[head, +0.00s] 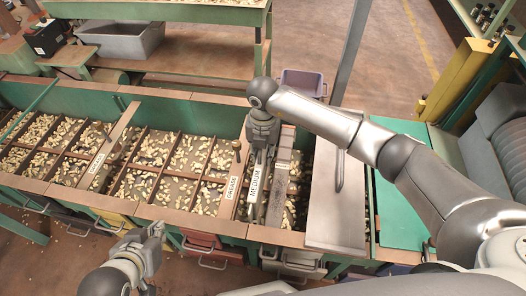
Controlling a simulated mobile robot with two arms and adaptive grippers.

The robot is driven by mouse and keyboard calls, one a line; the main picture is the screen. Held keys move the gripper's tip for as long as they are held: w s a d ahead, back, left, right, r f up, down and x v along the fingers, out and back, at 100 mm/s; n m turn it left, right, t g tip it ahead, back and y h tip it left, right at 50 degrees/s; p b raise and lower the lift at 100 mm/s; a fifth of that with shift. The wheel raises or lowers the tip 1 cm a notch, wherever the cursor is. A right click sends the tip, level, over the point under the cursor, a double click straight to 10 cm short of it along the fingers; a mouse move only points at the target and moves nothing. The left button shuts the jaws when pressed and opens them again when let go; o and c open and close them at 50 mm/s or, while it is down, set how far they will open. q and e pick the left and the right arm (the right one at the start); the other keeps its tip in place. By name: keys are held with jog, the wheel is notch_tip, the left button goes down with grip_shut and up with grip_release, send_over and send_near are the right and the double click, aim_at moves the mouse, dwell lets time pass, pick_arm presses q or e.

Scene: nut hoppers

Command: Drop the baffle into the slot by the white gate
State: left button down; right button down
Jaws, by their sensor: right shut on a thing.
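A long baffle with a white label reading MEDIUM (254,184) spans the hopper right of centre. My right gripper (262,148) points down at its far end and is shut on it; the grip itself is partly hidden by the fingers. I cannot tell whether the baffle is seated or held just above the hopper.
The green hopper (115,207) has several compartments of nuts. Two other labelled wooden dividers with knobs stand left of the baffle, one close (229,198) and one farther off (96,164). A grey bar (279,182) lies just right of the baffle. Drawers hang below the front edge.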

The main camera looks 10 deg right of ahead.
jog(key=shift+f+b, duration=0.45)
jog(key=shift+f, duration=0.25)
jog(key=shift+f+b, duration=0.4)
jog(key=shift+f, duration=0.3)
jog(key=shift+f+b, duration=0.4)
jog(key=shift+f, duration=0.25)
pick_arm(q)
jog(key=w+d+r+t+h, duration=0.2)
jog(key=w+d+r+t, duration=0.2)
jog(key=w+r+t, duration=0.4)
jog(key=shift+w+r+t+h+b, duration=0.4)
jog(key=shift+r+t, duration=0.1)
jog(key=shift+r, duration=1.75)
pick_arm(e)
jog(key=shift+f, duration=0.65)
jog(key=c, duration=1.2)
grip_release()
